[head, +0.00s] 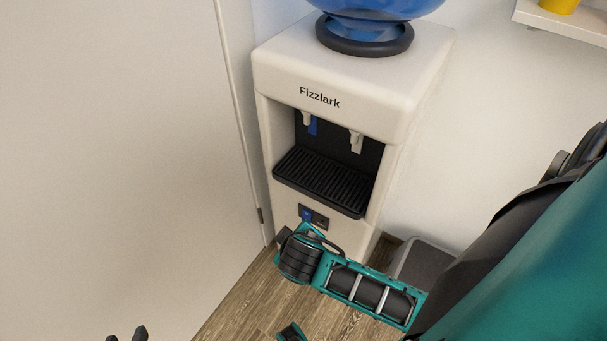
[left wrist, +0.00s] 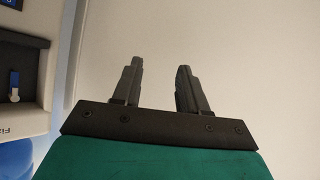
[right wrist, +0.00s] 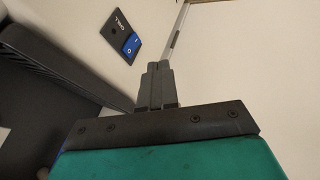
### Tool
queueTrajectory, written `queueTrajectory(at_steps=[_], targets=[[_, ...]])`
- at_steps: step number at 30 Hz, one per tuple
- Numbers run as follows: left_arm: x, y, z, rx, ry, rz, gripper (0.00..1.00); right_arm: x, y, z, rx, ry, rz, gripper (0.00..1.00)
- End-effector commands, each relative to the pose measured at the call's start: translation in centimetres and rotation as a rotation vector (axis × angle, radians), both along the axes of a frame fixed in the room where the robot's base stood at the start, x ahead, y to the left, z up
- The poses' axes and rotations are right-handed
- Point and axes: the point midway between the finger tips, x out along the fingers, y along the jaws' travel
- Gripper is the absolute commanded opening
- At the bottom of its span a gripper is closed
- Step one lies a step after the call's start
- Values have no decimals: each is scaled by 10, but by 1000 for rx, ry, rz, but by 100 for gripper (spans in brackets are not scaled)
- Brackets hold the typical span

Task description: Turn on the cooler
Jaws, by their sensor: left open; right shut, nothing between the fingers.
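The cooler is a white Fizzlark water dispenser (head: 335,80) against the wall in the head view. Low on its front is a dark switch panel (head: 320,219) with a blue rocker (head: 306,214). The right wrist view shows the panel (right wrist: 115,27) and its blue rocker (right wrist: 131,44) marked I and O; I cannot tell which side is pressed. My right gripper (right wrist: 157,68) is shut and empty, its tips below and right of the panel in that view, apparently apart from it. My left gripper (head: 126,334) is open and empty at the bottom left, away from the cooler (left wrist: 28,123).
A blue bottle (head: 375,8) sits on top of the cooler. Two taps stand above a black drip tray (head: 325,180). A pale door or panel (head: 110,150) is at left. A grey bin-like object (head: 425,262) stands at right on the wood floor. A shelf (head: 560,22) is at top right.

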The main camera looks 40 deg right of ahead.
Motion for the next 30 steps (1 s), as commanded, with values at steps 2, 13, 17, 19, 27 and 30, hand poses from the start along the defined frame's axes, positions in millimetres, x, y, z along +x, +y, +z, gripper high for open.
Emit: queueTrajectory(at_steps=[2,13,17,19,27,30], targets=[[0,0,-1,1,0,-1,43,1,-1,-2,0,0,0,0],[-1,-1,-32,0,10,-4,43,31,-18,-55,-3,-2,0,0],[1,-5,-38,-10,15,-9,43,45,-25,-78,-2,-1,0,0],[3,-9,-38,-19,12,-10,43,52,-29,-88,-2,0,0,0],[6,-17,-34,-33,7,-20,43,64,-60,-87,-1,0,2,0],[6,-17,-35,-32,8,-21,43,65,-64,-87,0,-1,1,0]])
